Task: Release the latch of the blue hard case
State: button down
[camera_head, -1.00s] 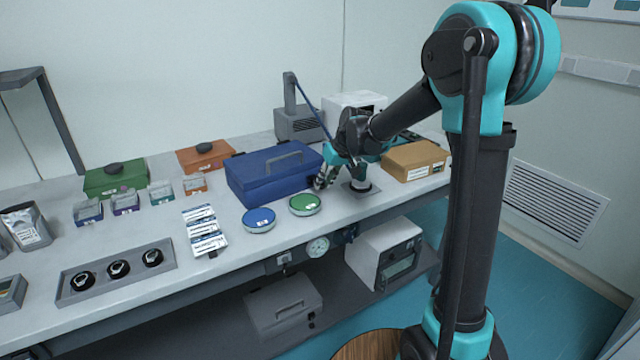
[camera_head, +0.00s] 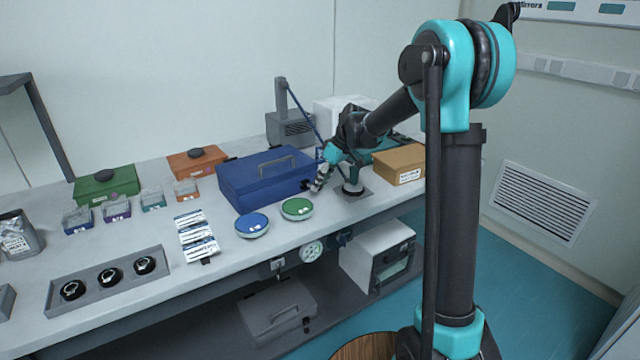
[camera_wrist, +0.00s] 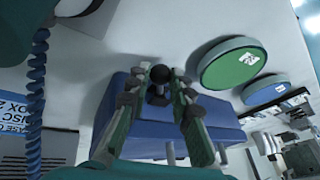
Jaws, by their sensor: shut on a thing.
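The blue hard case (camera_head: 262,192) stands shut on the bench, with a grey handle on its lid. My gripper (camera_head: 318,181) is at the case's right end. In the wrist view the blue case (camera_wrist: 158,132) lies beyond the fingers, and a small black latch knob (camera_wrist: 160,73) sticks out from it. My gripper's fingers (camera_wrist: 157,86) are on both sides of the knob and shut on it. In the head view the gripper hides most of the latch.
A green round tin (camera_head: 297,208) and a blue round tin (camera_head: 252,225) sit just in front of the case. A tan box (camera_head: 399,165) stands to the right. A grey device (camera_head: 291,130) and a white box (camera_head: 340,112) are behind.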

jog(key=c, duration=1.3)
grip_release()
jog(key=shift+c, duration=0.2)
jog(key=v, duration=1.2)
jog(key=s+d+f+m+t+h, duration=0.1)
jog(key=s+d+f+m, duration=0.2)
jog(key=s, duration=0.7)
jog(key=s+d+f+m+t+h, duration=0.1)
jog(key=s+d+f+m, duration=0.3)
jog(key=s+d+f, duration=0.4)
jog(key=s+d+f+m+t+h, duration=0.1)
jog(key=s+d+f+m+h, duration=0.2)
jog(key=s+d+f, duration=0.3)
jog(key=s+f+m, duration=0.1)
jog(key=s+f, duration=0.2)
jog(key=s, duration=0.3)
jog(key=shift+t, duration=0.3)
